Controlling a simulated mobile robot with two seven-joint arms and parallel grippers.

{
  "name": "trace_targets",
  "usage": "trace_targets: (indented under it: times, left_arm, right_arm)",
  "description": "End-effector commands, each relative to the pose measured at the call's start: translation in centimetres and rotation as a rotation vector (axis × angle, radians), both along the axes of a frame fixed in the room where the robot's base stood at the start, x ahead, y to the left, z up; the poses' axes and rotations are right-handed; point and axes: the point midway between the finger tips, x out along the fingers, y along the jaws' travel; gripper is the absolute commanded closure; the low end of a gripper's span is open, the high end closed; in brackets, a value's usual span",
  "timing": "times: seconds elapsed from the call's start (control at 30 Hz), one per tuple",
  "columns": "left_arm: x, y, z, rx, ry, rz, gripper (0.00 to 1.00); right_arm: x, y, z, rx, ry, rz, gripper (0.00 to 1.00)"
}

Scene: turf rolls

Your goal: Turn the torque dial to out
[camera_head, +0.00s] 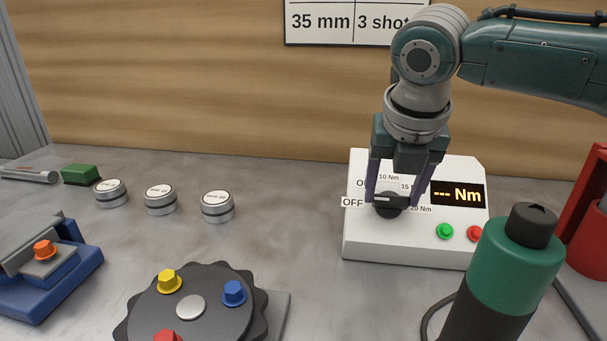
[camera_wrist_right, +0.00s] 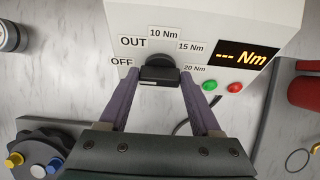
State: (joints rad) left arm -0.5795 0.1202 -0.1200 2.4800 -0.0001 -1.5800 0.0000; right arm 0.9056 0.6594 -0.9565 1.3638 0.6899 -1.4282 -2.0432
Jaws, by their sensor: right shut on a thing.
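The black torque dial (camera_head: 392,209) sits on the sloped face of a white control box (camera_head: 365,246). Its labels read OFF, OUT, 10 Nm, 15 Nm and 20 Nm; part of OUT is hidden in the head view. My right gripper (camera_head: 396,198) reaches down from above and is shut on the dial's grip bar. In the right wrist view its purple fingers flank the dial (camera_wrist_right: 158,63). A white mark on the bar lies toward the OFF label (camera_head: 352,202). The display (camera_head: 458,194) reads "--- Nm". My left gripper is not in view.
Green (camera_head: 445,231) and red (camera_head: 474,233) buttons sit right of the dial. A green-and-black tool (camera_head: 515,262) stands in front of the box. A dark notched disc (camera_head: 205,312) with coloured pieces and several round weights (camera_head: 217,206) are left. Bench between weights and box is clear.

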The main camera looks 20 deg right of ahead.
Motion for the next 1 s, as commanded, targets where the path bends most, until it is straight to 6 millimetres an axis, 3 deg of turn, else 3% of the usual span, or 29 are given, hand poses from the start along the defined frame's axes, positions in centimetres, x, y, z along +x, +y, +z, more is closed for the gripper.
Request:
trace_targets:
  times: [0.37,0.7,1.0]
  left_arm:
    - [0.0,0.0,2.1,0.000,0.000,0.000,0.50]
    - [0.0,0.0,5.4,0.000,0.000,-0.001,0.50]
    - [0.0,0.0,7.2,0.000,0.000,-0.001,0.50]
  right_arm:
    - [-0.2,-0.2,0.4,0.064,-0.036,-0.085,0.91]
    - [-0.4,-0.4,0.4,0.221,-0.132,-0.292,0.91]
    - [-0.5,-0.6,0.1,0.351,-0.214,-0.461,0.91]
